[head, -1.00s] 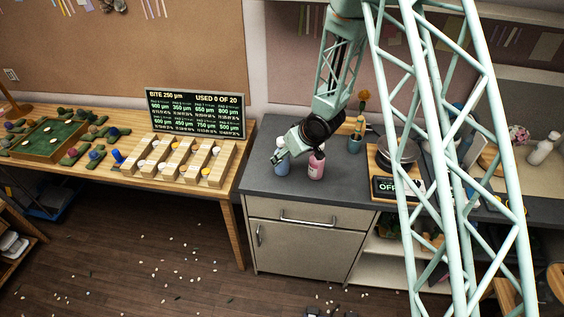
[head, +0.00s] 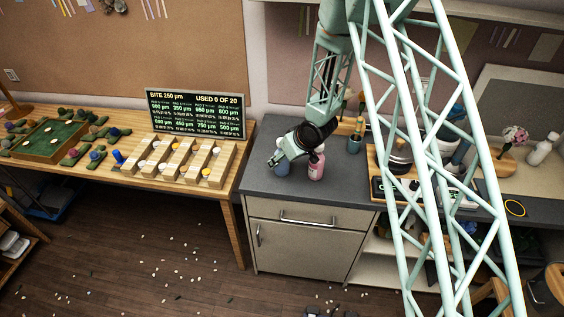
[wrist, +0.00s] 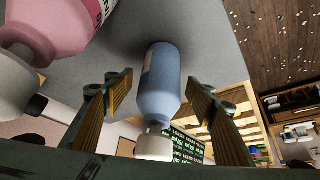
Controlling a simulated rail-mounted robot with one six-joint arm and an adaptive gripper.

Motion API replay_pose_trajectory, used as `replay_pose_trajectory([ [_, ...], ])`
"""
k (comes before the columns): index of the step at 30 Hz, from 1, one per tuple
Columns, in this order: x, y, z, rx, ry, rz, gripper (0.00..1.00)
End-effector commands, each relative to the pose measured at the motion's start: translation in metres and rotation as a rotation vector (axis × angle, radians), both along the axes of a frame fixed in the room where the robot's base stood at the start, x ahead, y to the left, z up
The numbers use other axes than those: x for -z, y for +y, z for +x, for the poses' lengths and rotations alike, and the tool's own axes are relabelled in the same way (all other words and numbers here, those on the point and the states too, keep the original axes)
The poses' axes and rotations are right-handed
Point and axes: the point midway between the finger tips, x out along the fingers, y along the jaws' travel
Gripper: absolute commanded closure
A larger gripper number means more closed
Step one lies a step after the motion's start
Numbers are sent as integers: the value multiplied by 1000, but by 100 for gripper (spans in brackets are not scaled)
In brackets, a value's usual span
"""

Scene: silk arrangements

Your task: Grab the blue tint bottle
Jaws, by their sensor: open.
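The blue tint bottle (wrist: 160,85) has a white cap and stands on the grey counter (head: 240,183). In the wrist view it lies between the two open fingers of my gripper (wrist: 158,105), with a gap visible on each side. In the head view the blue bottle (head: 282,170) is partly hidden behind my gripper (head: 274,157). A pink bottle (head: 317,164) with a white cap stands just right of it. The pink bottle also fills the upper left of the wrist view (wrist: 62,28), outside the fingers.
The counter's front left is clear.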

Motion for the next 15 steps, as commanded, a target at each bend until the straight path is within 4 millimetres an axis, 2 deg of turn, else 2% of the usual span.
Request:
replay_pose_trajectory([
  [6, 8, 3, 3, -1, 0, -1, 49],
  [15, 8, 3, 4, 0, 0, 0, 49],
])
